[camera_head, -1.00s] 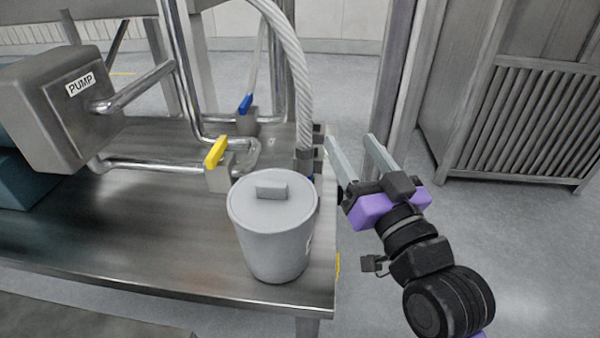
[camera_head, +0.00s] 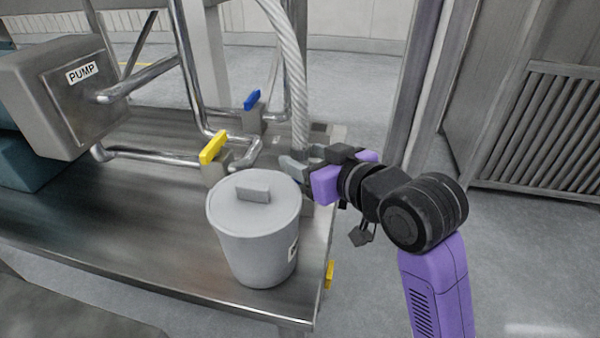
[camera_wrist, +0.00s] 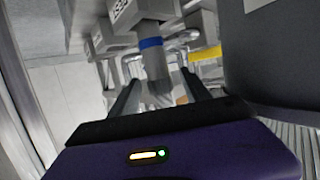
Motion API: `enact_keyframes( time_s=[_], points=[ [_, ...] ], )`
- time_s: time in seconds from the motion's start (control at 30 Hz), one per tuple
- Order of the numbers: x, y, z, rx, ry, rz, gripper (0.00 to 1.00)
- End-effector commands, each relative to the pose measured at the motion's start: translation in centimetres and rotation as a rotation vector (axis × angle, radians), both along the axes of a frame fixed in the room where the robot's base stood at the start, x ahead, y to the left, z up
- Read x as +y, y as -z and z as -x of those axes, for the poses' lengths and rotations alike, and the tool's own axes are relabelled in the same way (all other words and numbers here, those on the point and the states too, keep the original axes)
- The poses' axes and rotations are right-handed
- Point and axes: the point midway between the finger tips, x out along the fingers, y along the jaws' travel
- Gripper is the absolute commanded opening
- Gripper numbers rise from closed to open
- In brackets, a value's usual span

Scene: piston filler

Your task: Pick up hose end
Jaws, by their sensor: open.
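The hose (camera_head: 290,75) is white and braided and comes down from the top of the head view. Its lower end is largely hidden at my gripper (camera_head: 298,160), whose pale fingers lie beside it behind the lidded grey pot. In the wrist view my gripper (camera_wrist: 160,90) is open. A grey cylindrical fitting (camera_wrist: 157,68) with a blue band (camera_wrist: 151,43) shows between or just beyond the fingers. It looks like the hose end, and I cannot tell whether either finger touches it.
The lidded pot (camera_head: 256,240) stands at the steel table's (camera_head: 130,240) near right corner, close to my gripper. A yellow-handled valve (camera_head: 213,148) and a blue-handled valve (camera_head: 252,100) are left of the hose. The pump (camera_head: 62,95) is far left. Floor is free to the right.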

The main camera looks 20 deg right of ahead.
Motion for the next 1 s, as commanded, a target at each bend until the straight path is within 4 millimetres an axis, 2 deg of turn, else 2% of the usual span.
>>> enact_keyframes(
  time_s=[0.33, 0.47, 0.67, 0.77, 0.97, 1.0],
  points=[
    [0.6, 0.9, -4.3, 0.0, 0.0, -0.001, 0.56],
    [0.7, 1.2, -5.1, -0.001, 0.001, 0.0, 0.56],
    [0.7, 1.3, -5.1, -0.003, 0.001, 0.0, 0.56],
    [0.7, 1.3, -5.1, -0.002, 0.001, 0.0, 0.4],
    [0.7, 1.3, -5.1, -0.002, 0.001, -0.001, 0.01],
    [0.7, 1.3, -5.1, -0.002, 0.001, -0.001, 0.0]
  ],
)
